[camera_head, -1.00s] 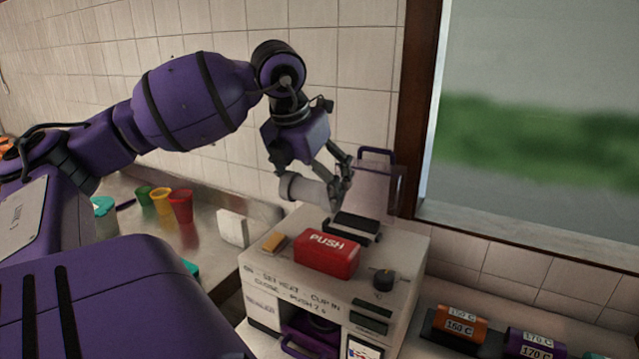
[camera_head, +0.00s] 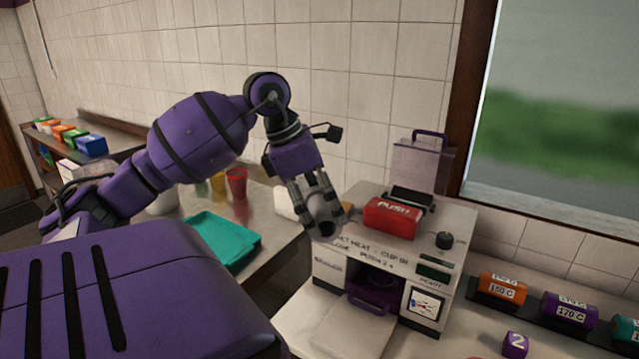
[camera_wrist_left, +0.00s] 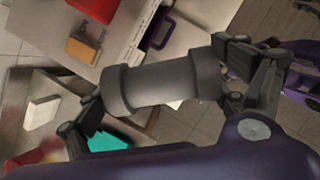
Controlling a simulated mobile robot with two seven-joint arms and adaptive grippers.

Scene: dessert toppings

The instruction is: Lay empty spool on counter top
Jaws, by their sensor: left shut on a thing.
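The empty spool (camera_head: 322,213) is a plain grey cylinder with wider flanged ends. My left gripper (camera_head: 325,200) is shut on it and holds it in the air in front of the machine's left front corner. In the left wrist view the spool (camera_wrist_left: 165,84) lies across between the fingers of my left gripper (camera_wrist_left: 165,100), one finger at each end. The counter top (camera_head: 285,237) with the cups is below and to the left of the spool. Another light counter stretch (camera_head: 335,325) lies below, before the machine. My right gripper is not in view.
The white machine (camera_head: 400,265) has a red PUSH block (camera_head: 391,218) and a raised clear lid (camera_head: 422,165). A teal tray (camera_head: 222,240) and coloured cups (camera_head: 236,183) occupy the left counter.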

